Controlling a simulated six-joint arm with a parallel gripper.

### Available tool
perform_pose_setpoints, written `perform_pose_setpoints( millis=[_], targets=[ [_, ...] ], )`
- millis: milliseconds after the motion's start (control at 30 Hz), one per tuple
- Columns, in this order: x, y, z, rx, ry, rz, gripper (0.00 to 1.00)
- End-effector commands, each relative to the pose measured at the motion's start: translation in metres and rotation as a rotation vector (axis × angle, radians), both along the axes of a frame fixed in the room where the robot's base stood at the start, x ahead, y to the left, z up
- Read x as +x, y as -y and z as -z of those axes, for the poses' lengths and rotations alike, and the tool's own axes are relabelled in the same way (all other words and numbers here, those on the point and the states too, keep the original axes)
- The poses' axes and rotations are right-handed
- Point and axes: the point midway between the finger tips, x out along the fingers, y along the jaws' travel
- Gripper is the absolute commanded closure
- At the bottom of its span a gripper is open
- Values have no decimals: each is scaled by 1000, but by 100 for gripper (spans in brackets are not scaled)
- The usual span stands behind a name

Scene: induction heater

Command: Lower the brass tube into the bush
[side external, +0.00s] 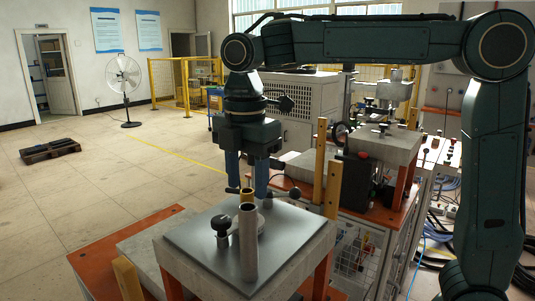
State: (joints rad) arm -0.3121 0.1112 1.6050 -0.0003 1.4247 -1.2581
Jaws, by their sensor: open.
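The brass tube (247,195) is upright, with a short yellowish top part showing above a grey upright cylinder (249,246) on the metal plate. That cylinder may be the bush, but I cannot be sure. I cannot tell whether the tube sits inside it or stands behind it, as the tube's lower part is hidden. My gripper (247,188) points down over the plate. Its two blue fingers are open, one to each side of the brass tube in this view, with gaps visible between them and it.
The metal plate (193,241) carries a dark knob (221,225) left of the cylinder and a pale round part behind it. Wooden posts (333,188) rise at the plate's right. A second workstation (385,145) stands behind right. Open floor lies to the left.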

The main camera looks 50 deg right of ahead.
Motion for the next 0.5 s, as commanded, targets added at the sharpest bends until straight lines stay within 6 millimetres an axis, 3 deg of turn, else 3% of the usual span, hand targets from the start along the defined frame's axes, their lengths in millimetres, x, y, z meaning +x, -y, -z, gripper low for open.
perform_pose_setpoints(
  millis=[500],
  targets=[
    [-7,0,-69,1,3,-1,53]
  ],
)
